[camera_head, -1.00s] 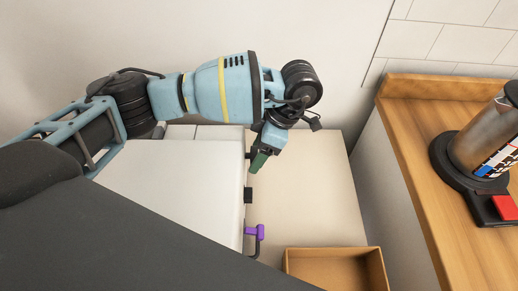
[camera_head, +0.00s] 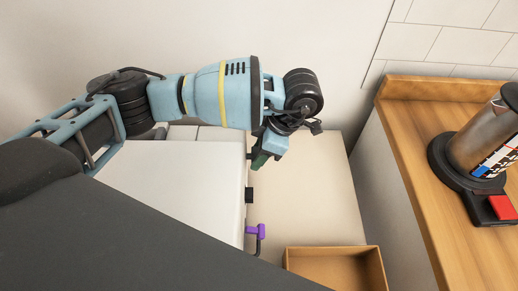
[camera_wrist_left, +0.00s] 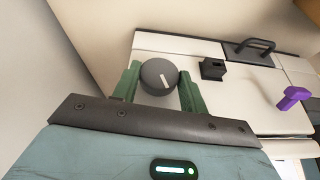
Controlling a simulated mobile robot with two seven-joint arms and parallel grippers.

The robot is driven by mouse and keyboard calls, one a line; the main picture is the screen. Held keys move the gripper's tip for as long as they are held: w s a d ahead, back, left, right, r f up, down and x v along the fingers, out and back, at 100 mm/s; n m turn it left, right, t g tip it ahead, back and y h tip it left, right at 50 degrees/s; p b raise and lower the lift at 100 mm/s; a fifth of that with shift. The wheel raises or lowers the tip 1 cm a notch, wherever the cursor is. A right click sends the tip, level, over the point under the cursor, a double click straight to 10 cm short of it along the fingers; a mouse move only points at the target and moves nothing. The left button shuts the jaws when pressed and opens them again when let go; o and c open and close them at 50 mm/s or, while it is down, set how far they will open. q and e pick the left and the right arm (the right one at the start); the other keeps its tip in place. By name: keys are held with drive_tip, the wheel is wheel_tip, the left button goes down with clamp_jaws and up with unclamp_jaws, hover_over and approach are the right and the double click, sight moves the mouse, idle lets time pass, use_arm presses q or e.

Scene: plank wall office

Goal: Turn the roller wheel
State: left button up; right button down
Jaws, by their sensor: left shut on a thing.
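The roller wheel, a dark grey round knob with a pale mark (camera_wrist_left: 158,77), sits on the side of a white machine (camera_head: 165,185). In the left wrist view it lies between the green fingers of my left gripper (camera_wrist_left: 160,92), which is shut on it. In the head view my left gripper (camera_head: 262,160) is at the machine's right edge near its far end, and the wheel is hidden there. My right gripper is not in view.
A purple handle (camera_head: 256,231) and a black block (camera_head: 249,195) stick out from the machine's right side. An open brown box (camera_head: 335,250) stands at lower right. The beige surface between is clear.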

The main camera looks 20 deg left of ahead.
use_arm(q)
drive_tip(key=shift+s+d+n+t+y+p, duration=0.1)
drive_tip(key=shift+n+t+y+p, duration=0.1)
drive_tip(key=shift+t+y+p, duration=0.4)
drive_tip(key=shift+s+d+n+t+y+p, duration=0.1)
drive_tip(key=shift+s+n+t+y+p, duration=0.1)
drive_tip(key=shift+t, duration=0.75)
drive_tip(key=shift+s+n+t+y+p, duration=0.1)
drive_tip(key=shift+n+t+y+p, duration=0.2)
drive_tip(key=shift+t, duration=0.45)
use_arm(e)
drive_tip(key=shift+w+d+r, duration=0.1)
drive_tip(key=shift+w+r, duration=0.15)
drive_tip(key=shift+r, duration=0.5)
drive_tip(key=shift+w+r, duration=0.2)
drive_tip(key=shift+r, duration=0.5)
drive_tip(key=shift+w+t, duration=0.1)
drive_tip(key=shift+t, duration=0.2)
use_arm(q)
drive_tip(key=o, duration=1)
drive_tip(key=shift+f, duration=0.1)
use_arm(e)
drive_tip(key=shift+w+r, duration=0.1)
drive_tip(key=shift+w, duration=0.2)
use_arm(q)
drive_tip(key=v, duration=0.8)
drive_tip(key=shift+p, duration=0.45)
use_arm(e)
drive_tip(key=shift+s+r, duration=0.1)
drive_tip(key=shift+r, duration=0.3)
